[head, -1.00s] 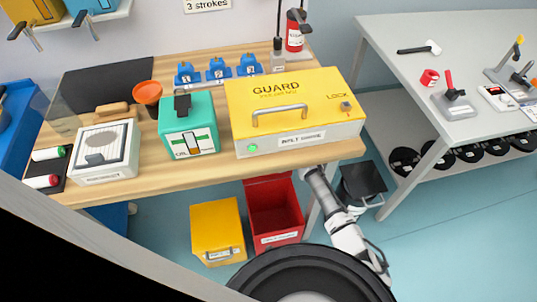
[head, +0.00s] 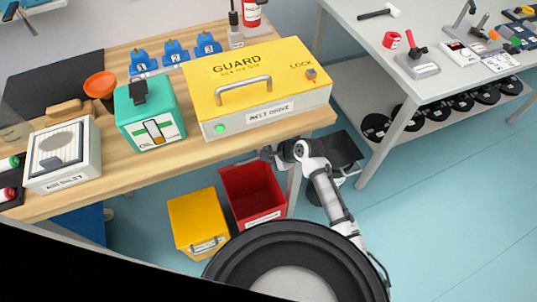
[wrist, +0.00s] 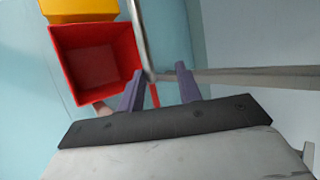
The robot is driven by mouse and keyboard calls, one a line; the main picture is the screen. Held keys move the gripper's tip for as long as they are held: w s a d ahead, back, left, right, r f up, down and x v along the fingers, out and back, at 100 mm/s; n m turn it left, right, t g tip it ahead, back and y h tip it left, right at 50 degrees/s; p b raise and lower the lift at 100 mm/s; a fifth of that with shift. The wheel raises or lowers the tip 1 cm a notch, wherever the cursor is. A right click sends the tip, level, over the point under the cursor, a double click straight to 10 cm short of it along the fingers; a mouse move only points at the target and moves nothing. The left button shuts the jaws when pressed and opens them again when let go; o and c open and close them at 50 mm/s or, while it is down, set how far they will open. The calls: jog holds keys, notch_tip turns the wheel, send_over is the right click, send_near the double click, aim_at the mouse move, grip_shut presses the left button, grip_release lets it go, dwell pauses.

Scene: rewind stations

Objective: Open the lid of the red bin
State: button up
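The red bin (head: 262,214) stands on the floor under the front edge of the workbench, right of the yellow bin. Its top is open and I see into its dark inside; its lid I cannot clearly make out. It also shows in the wrist view (wrist: 122,72), open, at the upper left. My gripper (head: 267,152) is just above and behind the bin's right side, by the bench's front edge. In the wrist view its two purple fingers (wrist: 160,70) are apart. A thin red strip (wrist: 155,95) shows between them; I cannot tell whether they touch it.
The yellow bin (head: 192,215) stands close on the left, its top shut. A grey bench leg (head: 294,188) stands right of the red bin. A dark bin (head: 338,150) is behind my arm. The wooden workbench (head: 130,187) overhangs this area.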

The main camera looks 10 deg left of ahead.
jog(key=shift+s+d, duration=0.25)
jog(key=shift+d, duration=0.35)
jog(key=shift+r, duration=0.1)
